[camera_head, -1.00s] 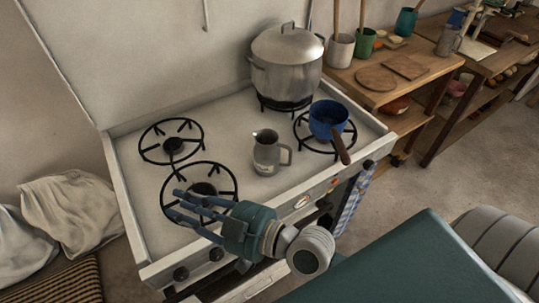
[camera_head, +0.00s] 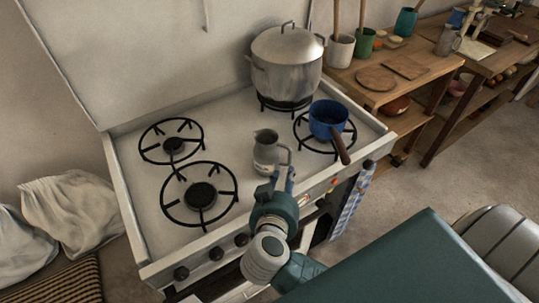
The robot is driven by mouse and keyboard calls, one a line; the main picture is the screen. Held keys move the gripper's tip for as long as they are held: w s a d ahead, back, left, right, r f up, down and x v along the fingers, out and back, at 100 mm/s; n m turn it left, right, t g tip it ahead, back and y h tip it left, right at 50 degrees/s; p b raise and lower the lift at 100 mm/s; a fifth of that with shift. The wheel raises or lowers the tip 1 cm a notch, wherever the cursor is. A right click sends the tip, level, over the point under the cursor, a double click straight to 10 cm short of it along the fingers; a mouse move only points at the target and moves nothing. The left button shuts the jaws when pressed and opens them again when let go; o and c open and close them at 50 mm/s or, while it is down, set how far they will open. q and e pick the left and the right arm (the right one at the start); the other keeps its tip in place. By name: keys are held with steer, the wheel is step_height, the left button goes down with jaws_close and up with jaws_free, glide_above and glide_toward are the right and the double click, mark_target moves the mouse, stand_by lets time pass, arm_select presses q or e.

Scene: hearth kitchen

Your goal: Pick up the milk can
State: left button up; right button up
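The milk can, a small grey metal jug with a spout and a handle (camera_head: 266,152), stands upright on the white stove top between the burners. My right gripper (camera_head: 284,172) is at its near right side, with the blue-grey fingers at the handle. The fingers overlap the lower part of the jug in the picture. I cannot tell whether they touch the handle or have closed on it. My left gripper is not in view.
A large lidded pot (camera_head: 287,72) stands on the back right burner. A blue saucepan (camera_head: 327,118) on the front right burner has its brown handle pointing towards me, close right of the jug. The left burners (camera_head: 201,195) are empty.

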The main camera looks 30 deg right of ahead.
mark_target(273, 155)
steer(key=x, duration=1)
steer(key=shift+d+f+p, duration=0.15)
steer(key=shift+d+p, duration=0.15)
steer(key=shift+p, duration=0.1)
jaws_close()
